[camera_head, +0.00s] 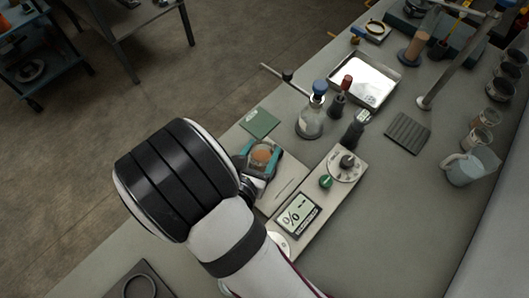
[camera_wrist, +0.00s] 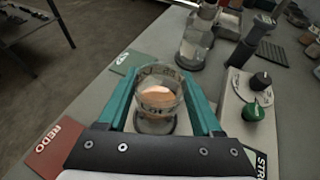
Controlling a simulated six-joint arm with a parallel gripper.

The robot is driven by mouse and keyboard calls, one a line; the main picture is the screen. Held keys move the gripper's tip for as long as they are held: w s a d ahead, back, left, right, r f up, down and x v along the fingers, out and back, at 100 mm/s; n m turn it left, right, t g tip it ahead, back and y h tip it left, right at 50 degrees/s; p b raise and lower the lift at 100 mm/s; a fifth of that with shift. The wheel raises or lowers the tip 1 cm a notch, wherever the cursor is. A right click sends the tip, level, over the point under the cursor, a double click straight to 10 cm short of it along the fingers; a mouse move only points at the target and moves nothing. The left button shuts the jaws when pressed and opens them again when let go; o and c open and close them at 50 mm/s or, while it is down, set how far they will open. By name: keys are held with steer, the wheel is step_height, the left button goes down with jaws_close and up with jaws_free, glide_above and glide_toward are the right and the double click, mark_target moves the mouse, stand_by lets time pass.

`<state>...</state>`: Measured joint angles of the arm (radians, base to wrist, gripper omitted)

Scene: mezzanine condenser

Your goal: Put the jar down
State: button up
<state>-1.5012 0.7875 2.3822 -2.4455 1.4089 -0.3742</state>
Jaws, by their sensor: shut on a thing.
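The jar is a small clear glass vessel with orange contents and faint markings near its rim. In the wrist view the jar (camera_wrist: 160,88) stands upright between the two teal fingers of my gripper (camera_wrist: 165,100). In the head view the jar (camera_head: 262,155) shows between the teal jaws of my gripper (camera_head: 263,160), beside the grey instrument. My gripper is shut on the jar. A dark round shape (camera_wrist: 150,126) shows under the jar; I cannot tell whether the jar touches it.
A green card (camera_head: 259,122) lies behind the jar, and a red REDO card (camera_wrist: 57,145) lies left. A grey instrument (camera_head: 322,205) with display and knobs is right. A blue-capped flask (camera_head: 310,122) and silver tray (camera_head: 364,80) stand farther back.

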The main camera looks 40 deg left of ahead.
mark_target(258, 166)
steer(key=shift+f, duration=1.55)
steer(key=shift+f, duration=0.1)
steer(key=o, duration=1.4)
steer(key=shift+o, duration=0.2)
